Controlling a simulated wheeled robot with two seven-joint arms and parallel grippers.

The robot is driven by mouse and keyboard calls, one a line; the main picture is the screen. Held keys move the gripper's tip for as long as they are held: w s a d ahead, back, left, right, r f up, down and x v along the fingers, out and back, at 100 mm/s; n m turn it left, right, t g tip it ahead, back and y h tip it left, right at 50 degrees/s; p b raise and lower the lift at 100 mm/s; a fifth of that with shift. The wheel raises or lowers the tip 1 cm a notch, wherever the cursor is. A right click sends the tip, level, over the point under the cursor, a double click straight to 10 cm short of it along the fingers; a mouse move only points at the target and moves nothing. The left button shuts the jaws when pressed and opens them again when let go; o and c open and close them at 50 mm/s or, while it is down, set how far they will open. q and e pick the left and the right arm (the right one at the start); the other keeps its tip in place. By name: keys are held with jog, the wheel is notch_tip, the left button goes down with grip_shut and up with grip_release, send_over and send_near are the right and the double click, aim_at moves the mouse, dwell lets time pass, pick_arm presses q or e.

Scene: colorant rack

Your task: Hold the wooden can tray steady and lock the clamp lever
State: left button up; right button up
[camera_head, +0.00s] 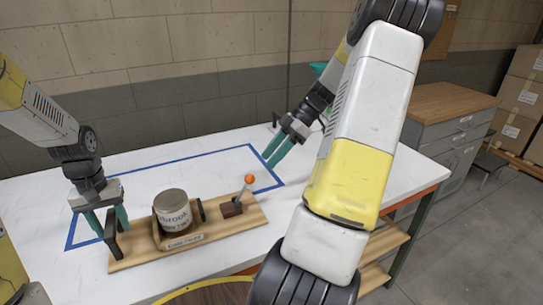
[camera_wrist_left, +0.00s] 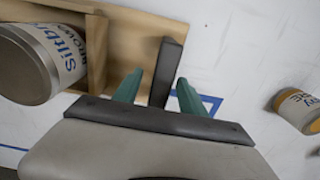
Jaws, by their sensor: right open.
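The wooden can tray (camera_head: 225,228) lies on the white table, with a dark upright handle (camera_head: 111,236) at its left end. A labelled can (camera_head: 173,215) stands in its wooden holder. The clamp lever (camera_head: 242,190) has an orange knob and tilts up to the right from a brown block on the tray. My left gripper (camera_head: 104,220) is at the handle. In the left wrist view the handle (camera_wrist_left: 165,72) sits between the green fingers (camera_wrist_left: 157,90), with a visible gap beside the left finger. My right gripper (camera_head: 277,158) is open and empty, beyond and right of the knob.
Blue tape (camera_head: 190,158) outlines an area on the table. Another can (camera_wrist_left: 300,108) shows at the right of the left wrist view. A grey cabinet (camera_head: 440,140) and cardboard boxes (camera_head: 520,105) stand at the right. The table behind the tray is clear.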

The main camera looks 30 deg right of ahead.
pick_arm(q)
jog(key=s+r+t, duration=0.2)
jog(key=s+r, duration=0.2)
jog(key=r, duration=1.3)
jog(key=s+r+t+h, duration=0.2)
jog(key=s+r+t, duration=0.2)
jog(key=s, duration=0.9)
jog(key=shift+s+d+r, duration=0.3)
jog(key=shift+d+r, duration=0.05)
jog(key=shift+r, duration=0.6)
pick_arm(e)
jog(key=s+a+r+m+t+h, duration=0.5)
jog(key=s+a+r+m, duration=0.8)
jog(key=s+a, duration=0.3)
jog(key=shift+a+m+t+h, duration=0.3)
jog(key=shift+m+h, duration=0.3)
jog(key=shift+m, duration=0.3)
